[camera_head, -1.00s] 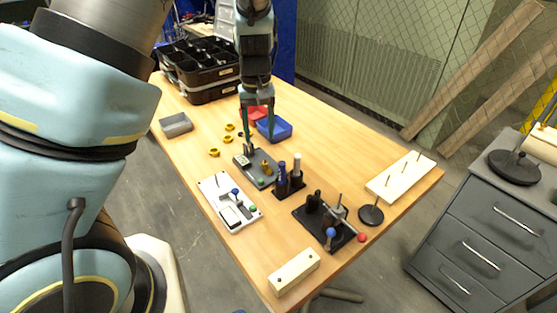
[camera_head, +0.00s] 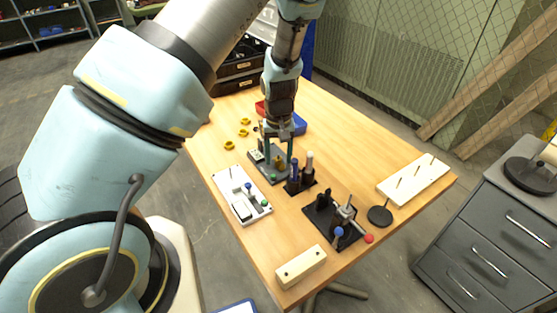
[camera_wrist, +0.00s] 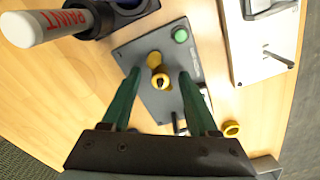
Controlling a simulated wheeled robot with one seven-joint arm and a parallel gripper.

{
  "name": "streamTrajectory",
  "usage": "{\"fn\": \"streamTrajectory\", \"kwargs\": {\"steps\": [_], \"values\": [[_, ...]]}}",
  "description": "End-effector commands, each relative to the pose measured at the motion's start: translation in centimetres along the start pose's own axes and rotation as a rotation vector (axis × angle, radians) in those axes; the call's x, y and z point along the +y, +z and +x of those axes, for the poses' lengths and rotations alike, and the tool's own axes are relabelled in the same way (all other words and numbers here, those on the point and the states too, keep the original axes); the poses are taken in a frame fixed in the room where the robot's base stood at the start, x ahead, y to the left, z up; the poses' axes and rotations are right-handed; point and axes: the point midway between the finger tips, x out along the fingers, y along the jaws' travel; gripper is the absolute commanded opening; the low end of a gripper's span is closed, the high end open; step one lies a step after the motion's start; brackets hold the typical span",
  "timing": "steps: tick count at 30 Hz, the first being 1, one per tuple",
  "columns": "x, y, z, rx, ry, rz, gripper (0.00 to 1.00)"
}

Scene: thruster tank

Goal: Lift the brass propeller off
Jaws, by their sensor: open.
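The brass propeller (camera_wrist: 155,62) sits on a grey base plate (camera_wrist: 133,50) with a green knob, and its dark-centred hub faces my wrist camera. My gripper (camera_wrist: 160,73) is open, with one green finger on each side of the propeller and a gap on both sides. In the head view my gripper (camera_head: 278,150) points down over the same grey plate (camera_head: 266,174), and its fingers hide the propeller there.
A black holder with a white-capped paint marker (camera_wrist: 45,26) stands close beside the plate. A white fixture plate (camera_head: 228,183) lies on the other side. Several yellow parts (camera_head: 229,145) lie behind, near a blue bin (camera_head: 299,124). A black fixture (camera_head: 318,217) stands at the front right.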

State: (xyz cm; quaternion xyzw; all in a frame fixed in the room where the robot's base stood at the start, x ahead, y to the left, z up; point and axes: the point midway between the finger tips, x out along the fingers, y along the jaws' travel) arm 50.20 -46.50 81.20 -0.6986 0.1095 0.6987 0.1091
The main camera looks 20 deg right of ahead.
Motion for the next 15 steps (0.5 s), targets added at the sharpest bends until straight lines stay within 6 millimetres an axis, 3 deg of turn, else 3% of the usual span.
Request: {"fn": "streamTrajectory", "kwargs": {"steps": [8, 15], "values": [[0.00, -0.02, 0.32, 0.001, 0.001, -0.001, 0.60], [0.00, -0.02, 0.30, 0.000, 0.001, -0.001, 0.34]]}}
